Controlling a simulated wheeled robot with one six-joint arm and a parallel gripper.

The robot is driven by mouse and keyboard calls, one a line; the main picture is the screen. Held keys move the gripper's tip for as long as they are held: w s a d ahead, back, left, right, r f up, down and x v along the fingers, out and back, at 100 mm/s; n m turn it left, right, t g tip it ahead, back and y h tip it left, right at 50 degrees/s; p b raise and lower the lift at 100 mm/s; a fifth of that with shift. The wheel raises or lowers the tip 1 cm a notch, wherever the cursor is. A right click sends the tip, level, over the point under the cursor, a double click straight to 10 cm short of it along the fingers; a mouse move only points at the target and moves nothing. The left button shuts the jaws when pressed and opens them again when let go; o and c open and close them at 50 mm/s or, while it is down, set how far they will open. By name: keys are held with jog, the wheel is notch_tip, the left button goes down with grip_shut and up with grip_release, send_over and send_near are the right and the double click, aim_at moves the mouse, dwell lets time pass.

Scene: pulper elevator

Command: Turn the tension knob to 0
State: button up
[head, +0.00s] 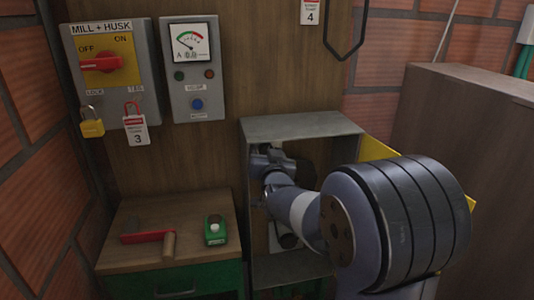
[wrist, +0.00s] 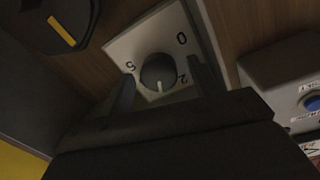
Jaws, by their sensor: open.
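The tension knob (wrist: 158,72) is a round dark knob on a pale square plate (wrist: 125,45) in the wrist view. The plate carries the marks 0, 2 and 5. The knob's white pointer line sits at its lower edge in the picture, nearer the 2 than the 0. My gripper (wrist: 161,70) is open, with one finger on each side of the knob. I cannot tell whether the fingers touch it. In the head view my arm reaches into an open grey cabinet (head: 300,127), and the knob is hidden there.
A larger dark round part with a yellow line (wrist: 62,30) lies close by at upper left. A grey box with a blue button (wrist: 312,103) is at right. The cabinet's walls closely surround my wrist. A bench (head: 120,255) with a crank handle (head: 148,237) stands left.

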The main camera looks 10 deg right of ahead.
jog(key=shift+c, duration=0.2)
jog(key=c, duration=0.9)
jog(key=shift+c, duration=0.2)
